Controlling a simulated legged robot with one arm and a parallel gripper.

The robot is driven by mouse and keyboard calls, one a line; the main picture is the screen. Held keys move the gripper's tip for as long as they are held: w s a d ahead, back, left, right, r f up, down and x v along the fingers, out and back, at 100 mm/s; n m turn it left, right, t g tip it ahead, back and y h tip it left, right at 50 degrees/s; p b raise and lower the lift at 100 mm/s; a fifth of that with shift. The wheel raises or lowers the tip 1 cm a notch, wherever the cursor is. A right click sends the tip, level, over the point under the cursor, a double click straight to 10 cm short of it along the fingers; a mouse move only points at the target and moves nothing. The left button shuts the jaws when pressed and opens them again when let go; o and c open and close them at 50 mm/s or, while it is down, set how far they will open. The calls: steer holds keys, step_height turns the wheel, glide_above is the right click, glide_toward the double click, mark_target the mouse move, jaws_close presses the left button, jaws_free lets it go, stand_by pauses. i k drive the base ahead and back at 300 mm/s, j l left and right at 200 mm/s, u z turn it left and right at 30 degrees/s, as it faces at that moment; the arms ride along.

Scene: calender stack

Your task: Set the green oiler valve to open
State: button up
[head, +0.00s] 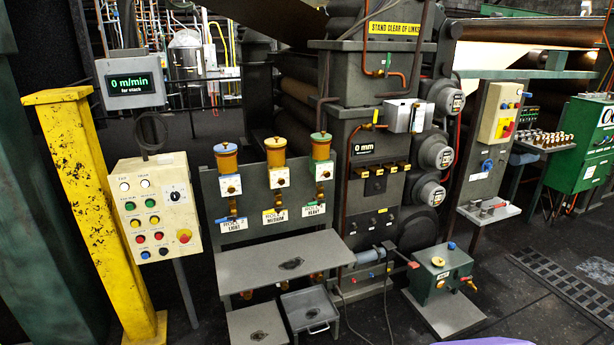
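Three amber oiler cups stand in a row on a grey panel (255,215). Below each cup is a white plate with a small brass-coloured part: left plate (230,185), middle plate (279,178), right plate (323,170). Whether any valve is open or closed is too small to tell. My gripper is not in view.
A grey shelf (240,268) juts out below the oilers. A cream button box (155,210) and a yellow post (90,200) stand to the left. A green valve box (441,268) sits low at right.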

mark_target(322, 201)
steer(key=i+l+u, duration=0.1)
steer(key=i, duration=1.4)
